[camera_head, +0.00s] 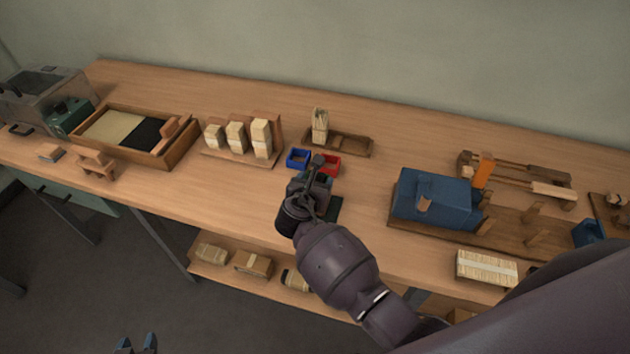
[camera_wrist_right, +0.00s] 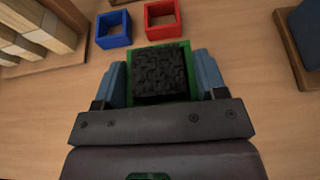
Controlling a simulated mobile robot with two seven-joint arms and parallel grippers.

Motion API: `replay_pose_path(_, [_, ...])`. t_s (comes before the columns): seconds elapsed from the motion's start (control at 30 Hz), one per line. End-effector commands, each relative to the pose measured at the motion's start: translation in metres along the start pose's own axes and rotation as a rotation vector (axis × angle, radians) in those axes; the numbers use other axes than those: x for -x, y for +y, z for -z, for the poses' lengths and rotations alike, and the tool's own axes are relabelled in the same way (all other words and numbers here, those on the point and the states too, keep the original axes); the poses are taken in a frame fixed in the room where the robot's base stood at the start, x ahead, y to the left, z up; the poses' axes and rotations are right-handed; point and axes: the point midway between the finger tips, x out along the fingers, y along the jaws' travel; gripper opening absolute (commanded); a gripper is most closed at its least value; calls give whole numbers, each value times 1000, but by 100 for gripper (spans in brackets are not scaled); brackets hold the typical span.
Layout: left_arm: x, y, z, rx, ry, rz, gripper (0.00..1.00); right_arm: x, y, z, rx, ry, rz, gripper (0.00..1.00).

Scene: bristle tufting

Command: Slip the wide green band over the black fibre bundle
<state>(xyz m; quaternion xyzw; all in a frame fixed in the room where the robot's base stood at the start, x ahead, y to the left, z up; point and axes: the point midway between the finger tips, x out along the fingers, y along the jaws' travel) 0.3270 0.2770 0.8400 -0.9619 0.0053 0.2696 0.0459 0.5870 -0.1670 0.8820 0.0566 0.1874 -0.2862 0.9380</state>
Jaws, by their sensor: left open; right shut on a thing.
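My right gripper (camera_head: 318,184) is over the front middle of the bench. In the right wrist view, its blue fingers (camera_wrist_right: 160,78) are shut on the green band (camera_wrist_right: 190,62), one finger on each side. The black fibre bundle (camera_wrist_right: 160,70) shows inside the square green band, with green edges visible around it. How far down the bundle the band sits cannot be told from this angle. In the head view the arm mostly hides both. My left gripper (camera_head: 137,344) shows only as two blue fingertips at the bottom left, apart and empty, over the floor.
A blue band (camera_head: 298,159) and a red band (camera_head: 329,166) lie just beyond the right gripper. A rack of pale bundles (camera_head: 240,155) stands to their left. A blue machine (camera_head: 435,198) stands to the right. A wooden tray (camera_head: 180,150) with cream and black fibre is further left.

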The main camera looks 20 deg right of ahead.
Motion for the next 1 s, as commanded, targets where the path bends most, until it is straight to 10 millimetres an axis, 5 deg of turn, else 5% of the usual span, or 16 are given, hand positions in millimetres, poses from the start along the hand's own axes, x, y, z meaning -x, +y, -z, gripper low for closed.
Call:
replay_pose_path(0.43, [-1, 0, -2, 0, 0, 0, 43, -2, 0, 4, 0, 0, 0, 43])
replay_pose_path(0.47, [-1, 0, -2, 0, 0, 0, 43, -2, 0, 4, 0, 0, 0, 67])
replay_pose_path(0.63, [-1, 0, -2, 0, 0, 0, 43, -2, 0, 4, 0, 0, 0, 93])
replay_pose_path(1.0, [-1, 0, -2, 0, 0, 0, 43, -2, 0, 4, 0, 0, 0, 100])
